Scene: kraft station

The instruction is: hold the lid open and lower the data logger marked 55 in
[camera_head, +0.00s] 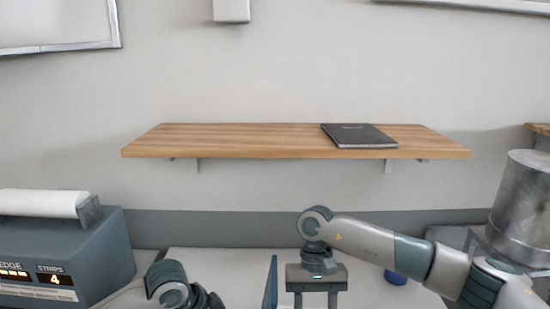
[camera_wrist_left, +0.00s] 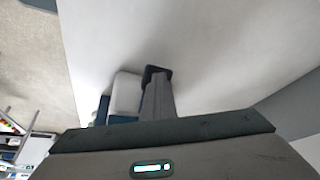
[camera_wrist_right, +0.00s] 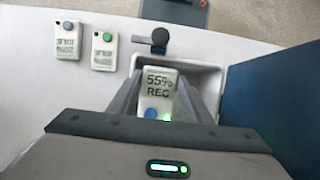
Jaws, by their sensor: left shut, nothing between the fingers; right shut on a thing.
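The data logger marked 55 (camera_wrist_right: 158,92) is a small white block with a "55% REC" display and a blue button. My right gripper (camera_head: 318,298) is shut on it, and the right wrist view shows it over a pale, rimmed recess (camera_wrist_right: 203,80). A dark blue panel, seemingly the lid (camera_wrist_right: 270,100), stands beside the recess. It shows edge-on, upright, in the head view (camera_head: 271,284), left of my right gripper. My left gripper (camera_wrist_left: 157,76) is shut and empty. Its fingertips are hidden in the head view, and I cannot tell if it touches the lid.
Two other white loggers lie on the table, one with a grey button (camera_wrist_right: 66,38) and one with a green button (camera_wrist_right: 105,46). A blue strip machine (camera_head: 75,255) stands at left. A metal drum (camera_head: 522,200) stands at right. A wooden shelf (camera_head: 240,142) holds a dark book (camera_head: 358,135).

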